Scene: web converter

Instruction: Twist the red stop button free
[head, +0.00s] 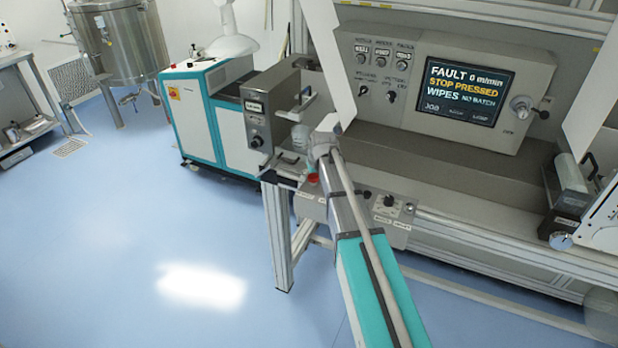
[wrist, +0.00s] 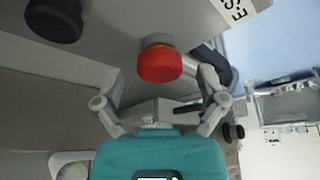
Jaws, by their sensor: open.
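The red stop button (wrist: 159,64) shows in the wrist view as a round red cap on a yellowish collar, fixed to a grey panel (wrist: 115,32). In the head view a small part of the red button (head: 312,178) shows at the left end of the machine's front, beside my arm. My gripper (wrist: 160,82) is open, with one finger on each side of the button in the wrist view. I see no clear contact between fingers and button. In the head view my gripper's fingers are hard to make out behind my arm.
A black knob (wrist: 55,18) sits left of the button on the panel. A control panel with a knob (head: 390,201) lies right of my arm. The screen (head: 463,92) reads "FAULT" and "STOP PRESSED". A grey box unit (head: 272,112) stands close on the left.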

